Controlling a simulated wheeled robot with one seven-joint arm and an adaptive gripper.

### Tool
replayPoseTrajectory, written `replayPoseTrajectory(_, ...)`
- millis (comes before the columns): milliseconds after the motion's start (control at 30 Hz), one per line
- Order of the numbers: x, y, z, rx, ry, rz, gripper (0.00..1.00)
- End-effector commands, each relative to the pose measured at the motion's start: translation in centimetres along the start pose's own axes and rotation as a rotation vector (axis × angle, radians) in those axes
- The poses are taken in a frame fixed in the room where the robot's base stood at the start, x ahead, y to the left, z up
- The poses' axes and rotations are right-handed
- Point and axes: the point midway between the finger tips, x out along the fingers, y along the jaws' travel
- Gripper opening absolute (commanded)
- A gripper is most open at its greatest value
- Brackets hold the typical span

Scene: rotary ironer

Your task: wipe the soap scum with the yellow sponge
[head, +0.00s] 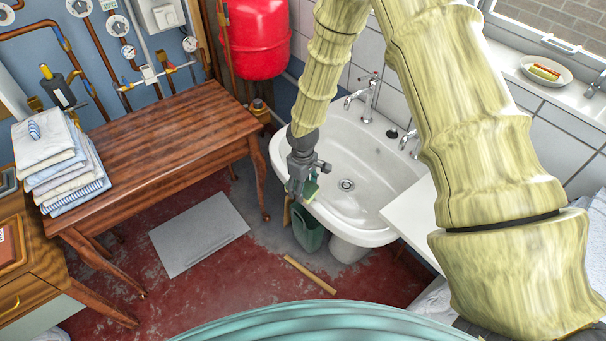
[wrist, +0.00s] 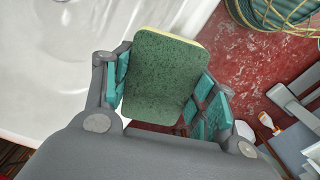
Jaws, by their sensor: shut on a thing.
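My gripper (head: 300,185) is at the near left rim of the white washbasin (head: 335,150). It is shut on the yellow sponge (wrist: 160,75), whose green scouring face is turned to the wrist camera. A thin yellow edge shows along its top. In the head view only a small green part of the sponge (head: 311,187) shows beside the fingers. In the wrist view the basin (wrist: 60,65) lies behind and left of the sponge. I cannot make out any soap scum on the basin; part of its left side is behind my arm.
Taps (head: 370,98) rise from the basin's back edge. A green bin (head: 308,235) stands below its front. A wooden table (head: 150,140) with folded cloths (head: 62,165) is at left. A dish (head: 545,70) sits on the window sill. A white board (head: 410,215) adjoins the basin at right.

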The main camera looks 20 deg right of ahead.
Motion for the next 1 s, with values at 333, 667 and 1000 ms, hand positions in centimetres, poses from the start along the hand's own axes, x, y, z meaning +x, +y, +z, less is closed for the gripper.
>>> replayPoseTrajectory(333, 0.6, 1.9, 0.9, -0.004, 0.000, 0.000, 0.18)
replayPoseTrajectory(667, 0.8, 1.0, 0.5, -0.003, 0.000, 0.000, 0.18)
replayPoseTrajectory(1000, -0.5, -0.4, -0.1, 0.008, 0.001, 0.001, 0.18)
